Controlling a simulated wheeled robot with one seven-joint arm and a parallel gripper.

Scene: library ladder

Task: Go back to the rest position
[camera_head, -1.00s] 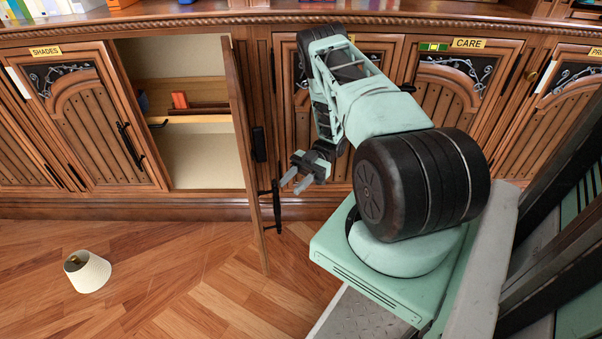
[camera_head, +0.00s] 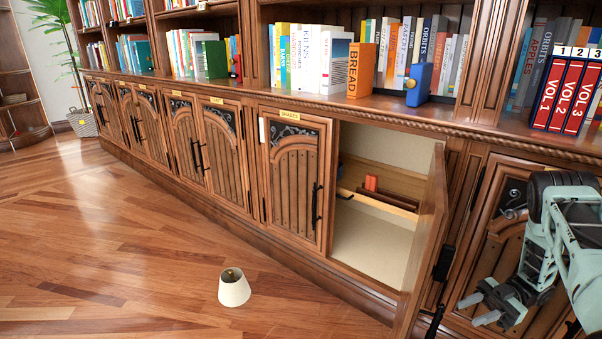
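My gripper (camera_head: 480,309) is at the lower right of the head view, at the end of my pale green arm (camera_head: 566,245). Its two grey fingers are apart with nothing seen between them. It hangs in front of the wooden cabinets, to the right of the open cabinet door (camera_head: 428,245). Most of my arm lies outside the right edge of the view.
The open cabinet (camera_head: 372,245) holds a small red-orange object (camera_head: 371,183) on an inner ledge. Its door stands out into the room. The floor at left is otherwise clear. Bookshelves (camera_head: 340,55) run above the cabinets.

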